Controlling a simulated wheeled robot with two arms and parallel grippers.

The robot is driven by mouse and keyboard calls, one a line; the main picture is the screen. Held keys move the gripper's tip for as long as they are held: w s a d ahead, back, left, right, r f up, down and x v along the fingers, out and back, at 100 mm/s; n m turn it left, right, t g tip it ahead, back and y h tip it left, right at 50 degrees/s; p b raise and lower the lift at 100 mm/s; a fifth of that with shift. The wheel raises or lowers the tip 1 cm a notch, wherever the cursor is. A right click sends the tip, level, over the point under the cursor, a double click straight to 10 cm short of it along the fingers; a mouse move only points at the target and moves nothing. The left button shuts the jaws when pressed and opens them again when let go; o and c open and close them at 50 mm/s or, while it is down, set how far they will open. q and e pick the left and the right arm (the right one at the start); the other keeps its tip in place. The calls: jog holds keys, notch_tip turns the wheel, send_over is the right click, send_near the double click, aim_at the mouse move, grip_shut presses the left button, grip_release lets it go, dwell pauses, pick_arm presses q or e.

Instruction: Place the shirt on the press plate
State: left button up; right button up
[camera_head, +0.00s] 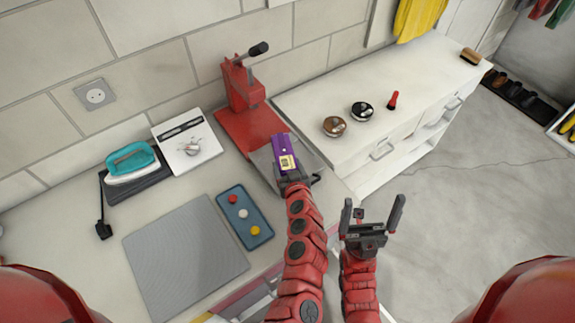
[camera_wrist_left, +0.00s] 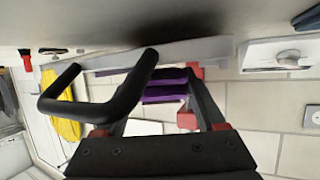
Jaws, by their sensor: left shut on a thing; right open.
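A folded purple shirt (camera_head: 284,145) with a yellow label is at the tip of my left gripper (camera_head: 288,172), which is shut on it. The shirt is above or on the grey plate (camera_head: 309,158) of the red press (camera_head: 243,90); I cannot tell whether it touches the plate. In the left wrist view purple cloth (camera_wrist_left: 165,92) shows between the fingers of my left gripper (camera_wrist_left: 172,70), and a bent black handle (camera_wrist_left: 75,105) stands close by. My right gripper (camera_head: 372,216) is open and empty over the floor in front of the white cabinet.
A blue tray (camera_head: 233,205) with coloured buttons and a grey ribbed mat (camera_head: 185,255) lie on the counter. A teal iron (camera_head: 132,160) and a white device (camera_head: 188,140) stand behind. The white cabinet (camera_head: 375,75) holds two round tins and a red item.

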pick_arm(q)
jog(key=shift+s+f, duration=0.1)
jog(key=shift+f, duration=0.35)
